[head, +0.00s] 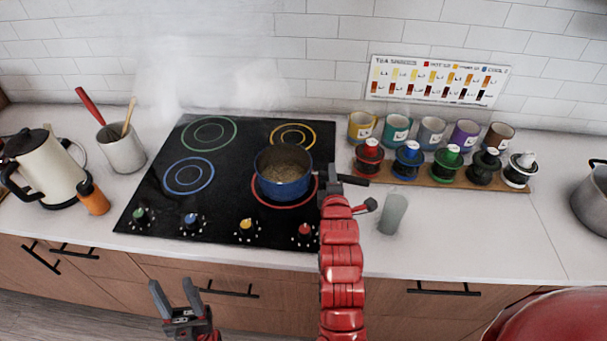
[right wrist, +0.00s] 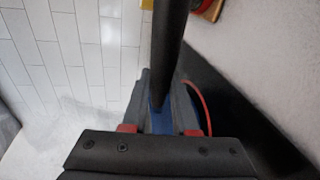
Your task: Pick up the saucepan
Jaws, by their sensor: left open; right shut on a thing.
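The blue saucepan (head: 283,181) sits on or just above the red-ringed burner at the front right of the black cooktop, with grainy brownish contents. Its dark handle (head: 353,180) points right. My right gripper (head: 331,182) is shut on the handle; the red arm below it comes up from the front edge. In the right wrist view the dark handle (right wrist: 168,50) runs up from between the fingers. Whether the pan's base touches the burner cannot be told. My left gripper (head: 178,300) is open and empty, low in front of the counter.
The cooktop (head: 150,212) has several free burners. A grey cup (head: 392,213) stands right of my right arm. A kettle (head: 45,170) and utensil crock (head: 122,150) are at left, a large pot (head: 592,198) at far right.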

